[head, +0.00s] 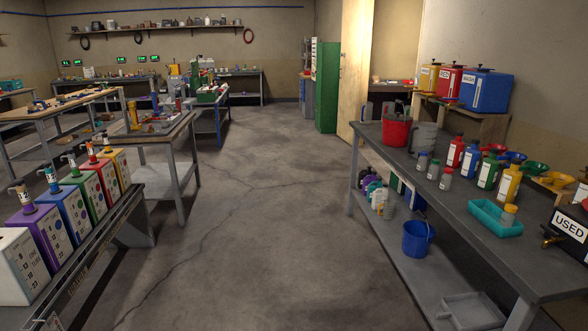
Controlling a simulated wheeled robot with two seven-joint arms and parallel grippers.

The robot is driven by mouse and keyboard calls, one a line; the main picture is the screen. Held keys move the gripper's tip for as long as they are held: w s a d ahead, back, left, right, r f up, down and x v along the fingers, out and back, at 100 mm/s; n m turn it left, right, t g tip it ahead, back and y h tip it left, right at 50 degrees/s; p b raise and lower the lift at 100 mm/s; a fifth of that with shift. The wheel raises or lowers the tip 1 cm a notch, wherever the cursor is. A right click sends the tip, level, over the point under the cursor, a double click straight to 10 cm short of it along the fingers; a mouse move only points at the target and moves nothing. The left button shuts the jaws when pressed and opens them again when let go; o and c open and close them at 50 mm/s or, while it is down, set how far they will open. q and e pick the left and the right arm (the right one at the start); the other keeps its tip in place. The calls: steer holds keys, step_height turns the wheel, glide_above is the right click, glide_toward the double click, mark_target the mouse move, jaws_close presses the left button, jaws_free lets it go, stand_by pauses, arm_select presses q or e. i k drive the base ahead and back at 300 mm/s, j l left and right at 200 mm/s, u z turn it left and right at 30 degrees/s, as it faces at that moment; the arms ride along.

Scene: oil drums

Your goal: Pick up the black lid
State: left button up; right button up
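I cannot single out a loose black lid with certainty. Small dark caps sit on top of the yellow drum (428,77), the red drum (448,82) and the blue drum (486,91) at the back right. A black drum labelled USED (566,232) with a brass tap stands at the right edge, partly cut off. On the left bench, a row of coloured containers carries pumps or taps, among them a purple container (33,233). A white container (20,266) at the near end shows no pump. Neither of my grippers is in view.
The right workbench (425,185) holds a red bucket (397,132), a grey jug, several bottles, coloured funnels and a teal tray (495,217). A blue bucket (418,238) stands on its lower shelf. Open concrete floor (260,230) runs between the benches toward a green cabinet (327,87).

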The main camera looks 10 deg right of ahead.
mark_target(398, 116)
steer(key=i, duration=2.75)
